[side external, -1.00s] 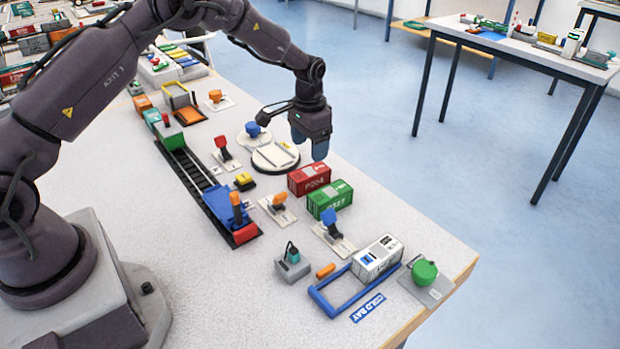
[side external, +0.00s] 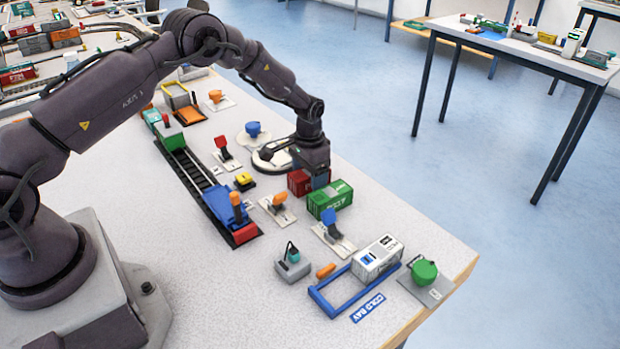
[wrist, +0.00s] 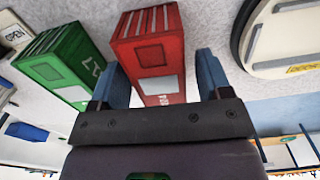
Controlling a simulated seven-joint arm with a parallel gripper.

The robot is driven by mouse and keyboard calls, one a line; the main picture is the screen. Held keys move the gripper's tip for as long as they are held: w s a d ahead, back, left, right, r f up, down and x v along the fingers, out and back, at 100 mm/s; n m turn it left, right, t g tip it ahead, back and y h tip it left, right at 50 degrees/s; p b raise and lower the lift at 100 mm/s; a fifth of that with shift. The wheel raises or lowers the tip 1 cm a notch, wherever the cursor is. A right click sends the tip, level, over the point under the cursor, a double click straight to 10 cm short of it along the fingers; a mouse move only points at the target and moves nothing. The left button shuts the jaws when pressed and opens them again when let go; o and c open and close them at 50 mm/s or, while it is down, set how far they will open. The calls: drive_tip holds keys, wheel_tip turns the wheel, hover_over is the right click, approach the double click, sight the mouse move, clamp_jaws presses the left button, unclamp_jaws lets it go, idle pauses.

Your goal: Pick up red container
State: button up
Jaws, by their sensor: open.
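The red container (side external: 299,183) sits on the table next to the green container (side external: 330,199); my gripper partly covers it in the side view. In the wrist view the red container (wrist: 150,55) lies between my two blue fingers. My gripper (wrist: 155,85) is open, with one finger on each side of the container's near end. The left finger is in the narrow space between the red container and the green container (wrist: 65,62). I cannot tell whether either finger touches the red container.
A round white turntable (side external: 272,157) stands just behind the red container. Small levers on plates, such as the blue one (side external: 331,224), stand close by. The table's right edge is near.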

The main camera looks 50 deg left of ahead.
drive_tip(key=c, duration=0.8)
drive_tip(key=shift+c, duration=0.2)
drive_tip(key=shift+r, duration=0.1)
drive_tip(key=shift+r, duration=3.7)
